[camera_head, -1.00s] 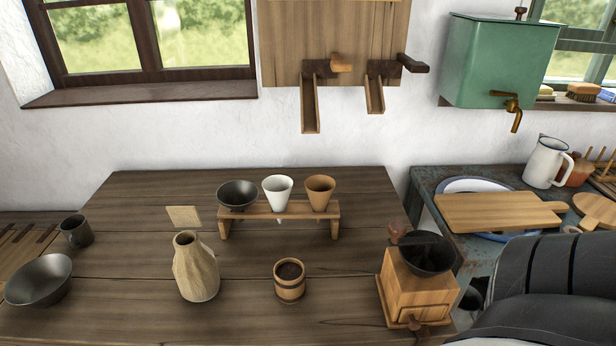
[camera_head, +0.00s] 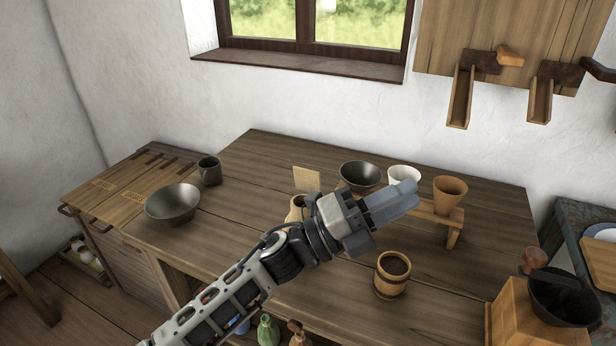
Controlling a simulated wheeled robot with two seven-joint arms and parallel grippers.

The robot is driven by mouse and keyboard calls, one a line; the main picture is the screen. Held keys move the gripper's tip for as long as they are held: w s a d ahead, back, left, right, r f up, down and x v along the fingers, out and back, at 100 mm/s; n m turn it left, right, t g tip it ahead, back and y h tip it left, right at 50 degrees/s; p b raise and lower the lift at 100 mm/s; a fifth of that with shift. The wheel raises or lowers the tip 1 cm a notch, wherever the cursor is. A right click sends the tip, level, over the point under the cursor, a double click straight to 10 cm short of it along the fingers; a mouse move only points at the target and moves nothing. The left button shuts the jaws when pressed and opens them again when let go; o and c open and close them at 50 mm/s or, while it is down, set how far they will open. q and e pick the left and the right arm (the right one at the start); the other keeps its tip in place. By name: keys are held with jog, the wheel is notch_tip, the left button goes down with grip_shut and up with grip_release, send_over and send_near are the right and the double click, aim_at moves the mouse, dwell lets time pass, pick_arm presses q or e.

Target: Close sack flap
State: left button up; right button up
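A tan sack (camera_head: 294,213) stands on the wooden table, mostly hidden behind my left gripper; only part of its upper left side shows. A flat, square, tan flap (camera_head: 306,178) stands up behind the sack's neck, tilted back from the opening. My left gripper (camera_head: 412,196) reaches in from the lower left, across and in front of the sack. Its grey-blue fingers point right, past the sack, toward the cone stand. The fingers lie close together with no gap visible, and nothing shows between them. My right gripper is not in view.
A wooden stand (camera_head: 448,216) holds a dark bowl (camera_head: 360,177), a white cone (camera_head: 404,175) and a brown cone (camera_head: 450,194). A small wooden cup (camera_head: 391,276) and a grinder (camera_head: 520,318) are at the right. A dark bowl (camera_head: 172,203) and mug (camera_head: 209,170) sit left.

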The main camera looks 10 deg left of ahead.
pick_arm(q)
jog(key=s+d+r+m+g+y, duration=0.2)
jog(key=d+m+g+y, duration=0.15)
jog(key=m+g, duration=0.85)
jog(key=m+t+y+b, duration=0.3)
jog(key=m+t+y, duration=0.6)
jog(key=y, duration=0.9)
send_near(306, 170)
jog(key=shift+m+g, duration=0.9)
jog(key=w+f, duration=0.1)
jog(key=f, duration=0.2)
jog(key=w+f, duration=0.1)
jog(key=f, duration=0.2)
jog(key=w+f, duration=0.1)
jog(key=f, duration=0.3)
jog(key=shift+w+d, duration=0.2)
jog(key=shift+r, duration=0.1)
grip_shut()
